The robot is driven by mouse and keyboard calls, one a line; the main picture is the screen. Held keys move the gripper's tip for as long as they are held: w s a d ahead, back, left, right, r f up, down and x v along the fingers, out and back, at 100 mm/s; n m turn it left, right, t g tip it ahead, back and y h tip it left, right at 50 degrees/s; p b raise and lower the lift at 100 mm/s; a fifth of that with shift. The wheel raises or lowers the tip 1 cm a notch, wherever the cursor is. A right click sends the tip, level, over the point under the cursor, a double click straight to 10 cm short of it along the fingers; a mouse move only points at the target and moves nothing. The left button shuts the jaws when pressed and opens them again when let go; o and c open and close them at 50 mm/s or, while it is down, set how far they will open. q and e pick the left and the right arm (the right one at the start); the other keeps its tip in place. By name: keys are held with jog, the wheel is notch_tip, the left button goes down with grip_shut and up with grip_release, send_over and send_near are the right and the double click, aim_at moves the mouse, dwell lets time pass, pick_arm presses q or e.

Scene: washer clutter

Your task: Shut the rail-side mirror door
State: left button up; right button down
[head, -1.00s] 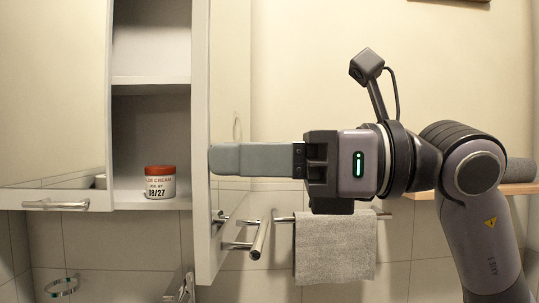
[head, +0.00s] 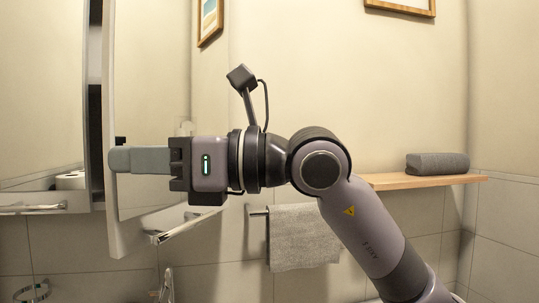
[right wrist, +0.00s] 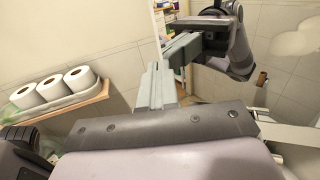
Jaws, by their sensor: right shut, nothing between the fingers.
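The rail-side mirror door (head: 110,225) stands ajar in the head view, its pale edge toward me and its mirror face to the right. A narrow dark gap of the cabinet (head: 95,130) shows left of it. Its bar handle (head: 180,230) is low on the mirror face. My right gripper (head: 112,160) is shut and empty, its fingers lying across the mirror face near the free edge. I cannot tell whether they touch it. In the right wrist view the closed fingers (right wrist: 156,85) point up, with what looks like their reflection beyond. My left gripper is not in view.
The other mirror door (head: 40,95) is at the left, with a bar handle (head: 30,208). A towel rail (head: 257,212) with a grey towel (head: 300,237) is below my right arm. A faucet (head: 166,285) is below.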

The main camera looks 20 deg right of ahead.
jog(key=shift+w+a+m+t+h+p, duration=0.6)
jog(key=shift+w+a, duration=1)
jog(key=shift+w, duration=1.4)
jog(key=shift+w+a+m+t+h+p, duration=0.35)
jog(key=shift+w+a+t+p, duration=0.35)
jog(key=shift+w+a, duration=1.6)
jog(key=shift+w+a+m+t+h+p, duration=0.35)
jog(key=shift+w+a+m+t+p, duration=0.45)
jog(key=shift+w, duration=2.85)
jog(key=shift+a+n, duration=0.15)
jog(key=shift+n, duration=0.1)
